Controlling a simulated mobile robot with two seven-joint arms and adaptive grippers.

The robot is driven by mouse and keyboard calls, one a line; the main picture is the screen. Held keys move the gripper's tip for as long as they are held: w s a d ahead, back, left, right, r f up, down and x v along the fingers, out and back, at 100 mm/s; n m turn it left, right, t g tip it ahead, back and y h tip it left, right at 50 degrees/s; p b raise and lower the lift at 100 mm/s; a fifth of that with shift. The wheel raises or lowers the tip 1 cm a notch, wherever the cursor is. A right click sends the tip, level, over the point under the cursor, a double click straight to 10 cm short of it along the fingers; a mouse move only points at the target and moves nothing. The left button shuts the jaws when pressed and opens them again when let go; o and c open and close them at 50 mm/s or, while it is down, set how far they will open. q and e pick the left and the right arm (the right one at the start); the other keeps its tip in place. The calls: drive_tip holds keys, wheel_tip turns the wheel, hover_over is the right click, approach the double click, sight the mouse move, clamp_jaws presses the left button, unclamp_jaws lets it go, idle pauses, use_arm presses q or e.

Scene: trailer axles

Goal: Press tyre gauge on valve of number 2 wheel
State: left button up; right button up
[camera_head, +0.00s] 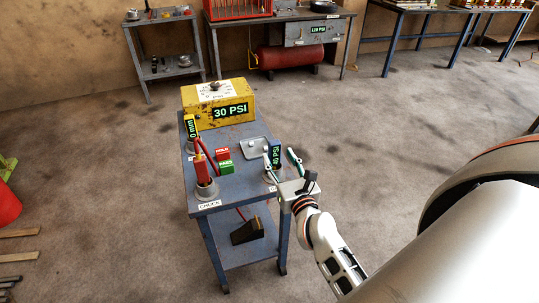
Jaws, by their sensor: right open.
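A tyre gauge (275,155) with a dark display and green digits stands upright in a round holder at the right front corner of a small blue-grey cart (232,195). The digits look like "40 PSI". My right gripper (281,160) is open, with one finger on each side of the gauge. I cannot tell whether the fingers touch it. My left gripper is not in view. No wheel, axle or valve shows in this view.
On the cart stand a yellow box (245,101) reading "30 PSI", a red chuck (200,168) in a holder marked "CHUCK", red and green buttons (226,167) and a grey tray (256,143). A pedal (247,231) lies on the lower shelf. Benches line the back wall; the floor right of the cart is clear.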

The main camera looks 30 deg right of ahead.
sight(276, 149)
drive_tip(key=p+x, duration=0.1)
drive_tip(key=x, duration=0.5)
drive_tip(key=shift+d+r, duration=0.15)
drive_tip(key=shift+s, duration=0.1)
drive_tip(key=shift+c, duration=0.3)
clamp_jaws()
